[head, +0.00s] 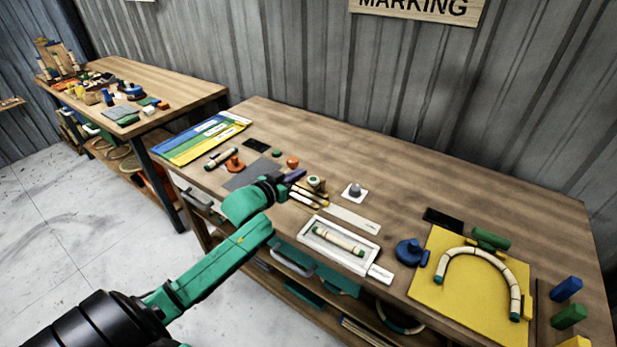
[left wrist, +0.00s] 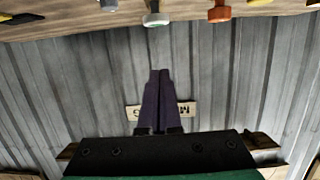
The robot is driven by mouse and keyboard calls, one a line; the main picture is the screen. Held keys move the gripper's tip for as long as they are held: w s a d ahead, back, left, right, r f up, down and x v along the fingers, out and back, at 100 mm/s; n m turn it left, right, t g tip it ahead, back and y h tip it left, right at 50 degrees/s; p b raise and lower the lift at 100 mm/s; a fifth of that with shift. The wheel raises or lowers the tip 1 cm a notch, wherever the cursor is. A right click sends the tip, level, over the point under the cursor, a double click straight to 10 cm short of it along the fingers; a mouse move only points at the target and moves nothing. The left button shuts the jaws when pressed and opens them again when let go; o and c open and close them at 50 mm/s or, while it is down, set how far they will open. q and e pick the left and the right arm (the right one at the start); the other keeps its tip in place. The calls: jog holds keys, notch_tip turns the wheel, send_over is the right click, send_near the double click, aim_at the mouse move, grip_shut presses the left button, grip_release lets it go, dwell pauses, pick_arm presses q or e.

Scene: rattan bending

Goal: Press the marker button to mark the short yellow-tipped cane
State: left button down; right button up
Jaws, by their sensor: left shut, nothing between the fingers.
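The marker button (head: 355,190), a grey dome on a white square base, stands on the marking table. It seems to be the grey-topped item at the top of the left wrist view (left wrist: 157,18). A short pale cane (head: 340,241) with dark greenish bands lies in a white tray (head: 312,222) in front of the button; I cannot make out a yellow tip. My left gripper (head: 297,175) has purple fingers, shut and empty, above the table left of the button. In the left wrist view its closed fingers (left wrist: 160,75) point towards the wall. My right gripper is not in view.
Several thin sticks and small round items lie beside my gripper. A blue knobbed tool (head: 409,252) and a yellow board (head: 455,298) with a bent cane (head: 478,252) are at right. Another short cane (head: 220,158) lies at left. The table's back strip is clear.

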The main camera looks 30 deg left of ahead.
pick_arm(q)
send_over(310, 184)
jog(key=shift+a+f+p, duration=0.1)
jog(key=shift+f+p, duration=0.3)
jog(key=shift+f, duration=0.2)
jog(key=f, duration=0.4)
jog(key=shift+s+p, duration=0.25)
jog(key=shift+p, duration=0.05)
jog(key=shift+f, duration=0.1)
notch_tip(310, 184, down, 2)
jog(key=shift+f+b, duration=0.15)
jog(key=shift+b, duration=0.75)
